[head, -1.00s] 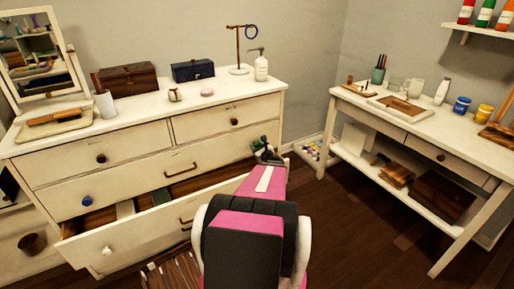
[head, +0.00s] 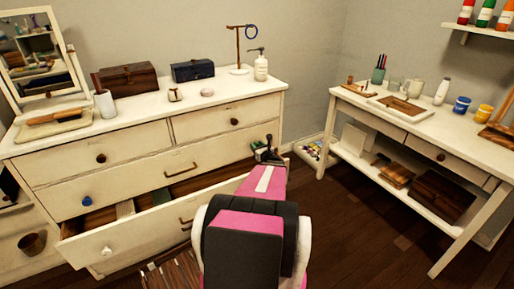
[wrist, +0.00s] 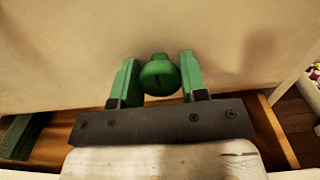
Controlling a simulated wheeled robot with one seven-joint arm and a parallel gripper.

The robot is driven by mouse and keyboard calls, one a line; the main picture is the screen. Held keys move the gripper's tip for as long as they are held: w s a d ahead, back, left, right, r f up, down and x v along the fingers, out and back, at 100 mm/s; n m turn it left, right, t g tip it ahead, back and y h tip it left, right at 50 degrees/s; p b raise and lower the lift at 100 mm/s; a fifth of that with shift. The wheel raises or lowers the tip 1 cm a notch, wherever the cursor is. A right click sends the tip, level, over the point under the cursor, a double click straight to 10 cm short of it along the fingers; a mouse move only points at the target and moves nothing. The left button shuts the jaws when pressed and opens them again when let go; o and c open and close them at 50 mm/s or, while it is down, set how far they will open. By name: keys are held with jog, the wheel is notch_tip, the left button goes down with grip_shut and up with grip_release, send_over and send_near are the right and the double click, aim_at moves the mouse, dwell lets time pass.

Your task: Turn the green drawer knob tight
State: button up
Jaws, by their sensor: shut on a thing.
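My gripper is shut on the knob. In the head view my gripper (head: 267,151) is at the right end of the dresser's middle drawer (head: 150,180), and it hides the knob. I cannot tell whether the knob sits flush against the drawer front.
The bottom drawer (head: 150,232) stands pulled out below my gripper; its wooden edge (wrist: 275,130) shows in the wrist view. A blue knob (head: 87,201) and a white knob (head: 107,251) are at left. A side table (head: 440,125) stands at right, with bare floor (head: 350,215) between.

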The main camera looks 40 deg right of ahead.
jog(key=o, duration=0.9)
jog(key=shift+o, duration=0.2)
jog(key=s+a, duration=0.1)
jog(key=s, duration=0.9)
jog(key=shift+s, duration=0.4)
jog(key=shift+a, duration=0.1)
